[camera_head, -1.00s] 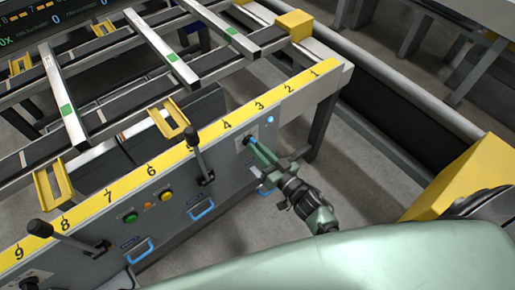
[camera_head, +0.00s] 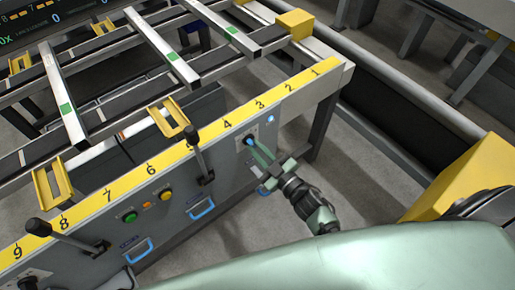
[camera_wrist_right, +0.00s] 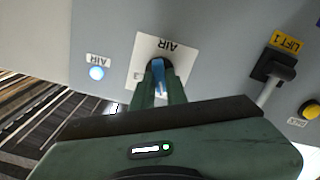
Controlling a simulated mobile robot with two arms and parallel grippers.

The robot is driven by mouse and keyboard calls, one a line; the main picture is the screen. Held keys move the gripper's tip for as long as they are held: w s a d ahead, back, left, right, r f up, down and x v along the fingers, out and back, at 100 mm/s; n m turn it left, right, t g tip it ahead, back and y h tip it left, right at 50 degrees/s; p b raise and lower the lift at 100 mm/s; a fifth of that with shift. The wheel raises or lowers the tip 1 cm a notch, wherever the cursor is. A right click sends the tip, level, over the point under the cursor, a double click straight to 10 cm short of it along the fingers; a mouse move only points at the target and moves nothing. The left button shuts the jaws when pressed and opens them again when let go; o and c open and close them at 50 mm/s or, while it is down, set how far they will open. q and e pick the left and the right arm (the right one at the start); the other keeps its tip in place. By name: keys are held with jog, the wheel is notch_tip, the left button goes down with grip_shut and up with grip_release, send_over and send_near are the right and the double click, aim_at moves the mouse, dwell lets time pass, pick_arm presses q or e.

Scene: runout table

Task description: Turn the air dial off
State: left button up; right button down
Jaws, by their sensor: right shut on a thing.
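The air dial (camera_wrist_right: 159,72) has a blue handle in front of a dark round base on a white plate marked AIR (camera_wrist_right: 178,48), on the grey front panel. In the head view the dial (camera_head: 249,141) sits below the yellow scale, near the number 3. My right gripper (camera_wrist_right: 160,85) is shut on the blue handle, one finger on each side. It also shows in the head view (camera_head: 258,152), reaching the panel from the lower right. The fingers hide part of the handle. My left gripper is not in view.
A lit blue AIR lamp (camera_wrist_right: 97,73) is beside the plate; it also shows in the head view (camera_head: 270,120). A LIFT 1 lever (camera_wrist_right: 272,68) and yellow button (camera_wrist_right: 310,110) are nearby. Black-knobbed levers (camera_head: 191,134) stick out along the panel.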

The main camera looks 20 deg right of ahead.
jog(key=n+b, duration=0.1)
jog(key=n, duration=0.5)
jog(key=shift+f, duration=0.15)
jog(key=shift+n, duration=0.4)
jog(key=c, duration=1.4)
grip_release()
jog(key=shift+c, duration=0.2)
jog(key=shift+s, duration=0.15)
jog(key=v, duration=0.7)
jog(key=shift+s+b, duration=0.3)
jog(key=shift+b, duration=0.1)
jog(key=shift+d, duration=0.1)
